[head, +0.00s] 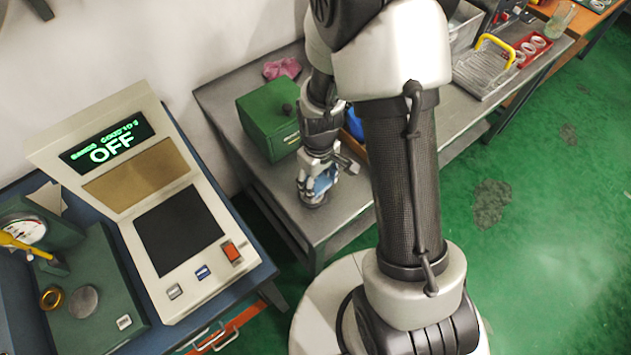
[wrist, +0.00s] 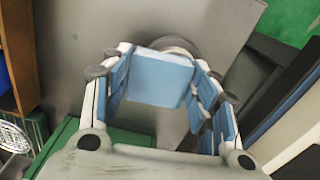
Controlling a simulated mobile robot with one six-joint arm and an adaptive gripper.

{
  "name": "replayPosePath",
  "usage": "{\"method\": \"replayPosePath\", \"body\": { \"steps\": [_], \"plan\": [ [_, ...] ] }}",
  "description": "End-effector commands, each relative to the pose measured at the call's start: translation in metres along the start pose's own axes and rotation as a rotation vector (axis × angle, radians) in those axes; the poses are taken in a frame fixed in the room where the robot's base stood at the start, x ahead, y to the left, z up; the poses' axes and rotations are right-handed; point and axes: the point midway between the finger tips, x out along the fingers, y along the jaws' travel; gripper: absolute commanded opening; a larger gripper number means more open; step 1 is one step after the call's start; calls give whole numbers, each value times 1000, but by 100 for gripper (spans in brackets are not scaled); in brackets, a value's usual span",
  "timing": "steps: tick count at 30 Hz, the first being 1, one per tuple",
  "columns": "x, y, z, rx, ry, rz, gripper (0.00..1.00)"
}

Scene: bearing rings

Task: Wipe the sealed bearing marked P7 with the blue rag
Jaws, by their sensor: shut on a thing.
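My gripper (head: 318,187) is low over the near left end of the grey metal bench. It is shut on the blue rag (wrist: 160,80), a light blue folded pad between the fingers; the rag also shows in the head view (head: 323,181). A round grey bearing (wrist: 180,44) lies on the bench at the rag's far edge, partly covered by it. In the head view the bearing (head: 311,201) shows just under the fingertips. The rag appears to rest on or just above it. No P7 mark is readable.
A green box (head: 265,120) stands behind my gripper, with a pink cloth (head: 282,68) beyond it. A console reading OFF (head: 130,190) stands on the left bench. A wire rack (head: 487,68) and a red tray of rings (head: 530,47) are far right. The bench's front corner is bare.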

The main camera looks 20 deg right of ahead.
Motion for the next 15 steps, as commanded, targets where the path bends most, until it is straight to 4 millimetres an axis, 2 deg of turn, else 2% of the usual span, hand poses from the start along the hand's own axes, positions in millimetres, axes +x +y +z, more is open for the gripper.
{"method": "replayPosePath", "body": {
  "steps": [8, 15],
  "plan": [
    [-2, 0, 0, 0, 0, 0, 35],
    [-20, 0, 0, 0, 0, 0, 35]
  ]
}}
